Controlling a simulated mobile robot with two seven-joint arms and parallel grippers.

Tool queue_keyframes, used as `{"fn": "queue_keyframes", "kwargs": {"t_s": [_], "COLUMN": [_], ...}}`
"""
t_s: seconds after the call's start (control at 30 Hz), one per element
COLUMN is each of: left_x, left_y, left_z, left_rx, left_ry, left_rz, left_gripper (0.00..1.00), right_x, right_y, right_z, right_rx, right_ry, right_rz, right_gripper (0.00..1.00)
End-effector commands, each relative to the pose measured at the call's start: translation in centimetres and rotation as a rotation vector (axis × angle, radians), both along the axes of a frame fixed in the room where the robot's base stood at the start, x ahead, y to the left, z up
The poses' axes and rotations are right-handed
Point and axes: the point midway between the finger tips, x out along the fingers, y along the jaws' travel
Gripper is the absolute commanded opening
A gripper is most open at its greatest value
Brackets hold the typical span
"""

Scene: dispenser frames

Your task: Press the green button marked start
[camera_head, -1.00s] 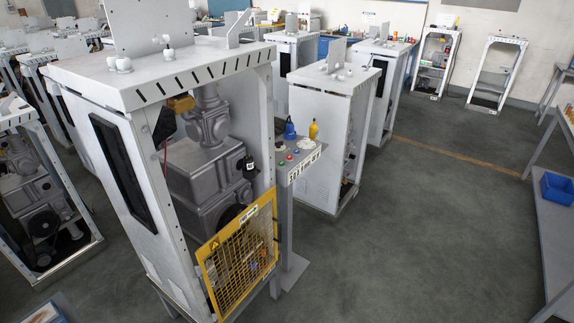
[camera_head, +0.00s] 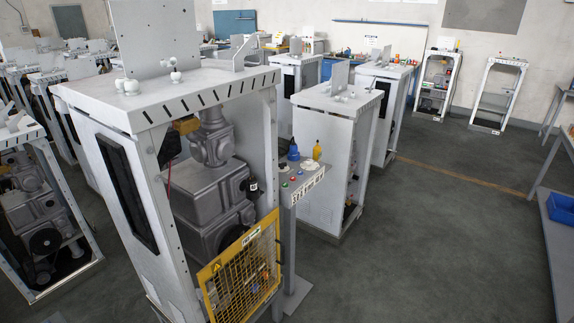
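A narrow grey control stand (camera_head: 309,183) is attached at the right side of the nearest dispenser frame (camera_head: 110,97). Its top carries a few small coloured buttons. A green one (camera_head: 285,185) sits at the near left, with a red one (camera_head: 292,179) and a blue one (camera_head: 299,173) beyond it. Any marking on the green button is too small to read. Neither of my grippers is in view.
A yellow mesh guard (camera_head: 243,269) covers the lower front of the nearest frame. A blue bottle (camera_head: 293,152) and a yellow bottle (camera_head: 317,150) stand by the panel. More frames stand behind and left. The floor (camera_head: 410,240) at right is clear, with a bench (camera_head: 557,250) along the edge.

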Motion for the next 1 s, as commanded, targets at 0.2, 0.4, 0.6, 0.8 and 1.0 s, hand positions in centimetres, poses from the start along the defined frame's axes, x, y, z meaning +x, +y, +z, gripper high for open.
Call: {"fn": "queue_keyframes", "kwargs": {"t_s": [0.2, 0.4, 0.6, 0.8, 1.0], "left_x": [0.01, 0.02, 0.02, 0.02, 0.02], "left_y": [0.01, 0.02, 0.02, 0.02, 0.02], "left_z": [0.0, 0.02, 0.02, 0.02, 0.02], "left_rx": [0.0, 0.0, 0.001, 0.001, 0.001], "left_ry": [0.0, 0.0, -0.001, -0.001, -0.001], "left_rz": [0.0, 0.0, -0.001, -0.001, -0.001], "left_gripper": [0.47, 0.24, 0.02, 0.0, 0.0], "right_x": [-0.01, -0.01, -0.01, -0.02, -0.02], "right_y": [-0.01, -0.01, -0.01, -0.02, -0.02], "right_z": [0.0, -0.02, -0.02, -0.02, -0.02], "right_rx": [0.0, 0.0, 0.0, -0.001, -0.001], "right_ry": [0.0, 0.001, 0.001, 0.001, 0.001], "right_rz": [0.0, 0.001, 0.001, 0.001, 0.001], "right_gripper": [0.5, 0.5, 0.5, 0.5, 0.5]}}
